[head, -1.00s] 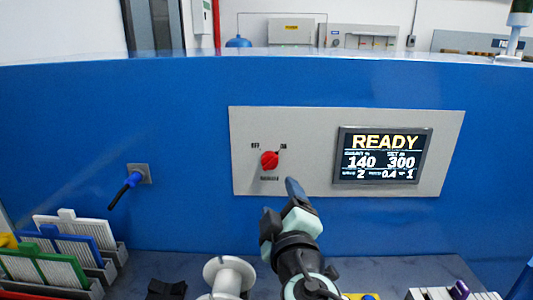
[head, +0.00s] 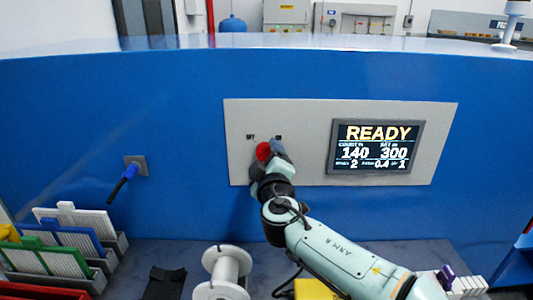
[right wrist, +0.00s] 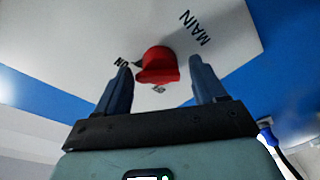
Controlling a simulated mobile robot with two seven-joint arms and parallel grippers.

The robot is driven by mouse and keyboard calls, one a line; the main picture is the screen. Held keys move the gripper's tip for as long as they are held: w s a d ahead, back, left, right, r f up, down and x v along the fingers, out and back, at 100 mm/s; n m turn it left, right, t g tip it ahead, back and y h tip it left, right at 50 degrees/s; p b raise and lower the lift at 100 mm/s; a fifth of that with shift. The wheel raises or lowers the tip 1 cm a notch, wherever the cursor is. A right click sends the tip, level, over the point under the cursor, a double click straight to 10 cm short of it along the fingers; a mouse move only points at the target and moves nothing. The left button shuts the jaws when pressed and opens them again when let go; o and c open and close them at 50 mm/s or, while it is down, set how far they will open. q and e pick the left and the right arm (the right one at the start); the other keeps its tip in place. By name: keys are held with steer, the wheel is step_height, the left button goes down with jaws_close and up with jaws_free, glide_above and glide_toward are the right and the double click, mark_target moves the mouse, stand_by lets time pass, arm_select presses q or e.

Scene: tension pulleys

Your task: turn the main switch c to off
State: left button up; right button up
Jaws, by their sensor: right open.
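The main switch is a red knob (head: 263,151) on the grey panel (head: 300,115), below two small labels, the left one reading like OFF. It also shows in the right wrist view as a red knob (right wrist: 158,66), with its pointer side toward the ON label. My right gripper (head: 268,154) is at the panel and partly covers the knob. In the right wrist view my right gripper (right wrist: 160,72) is open, one finger on each side of the knob. Contact with the knob cannot be told. My left gripper is not in view.
A display (head: 376,147) reading READY sits right of the switch. Racked cards (head: 75,235), a white spool (head: 226,268) and a yellow block (head: 315,289) stand below on the bench.

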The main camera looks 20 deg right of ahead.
steer(key=shift+w, duration=0.3)
steer(key=shift+f, duration=0.1)
steer(key=c, duration=0.9)
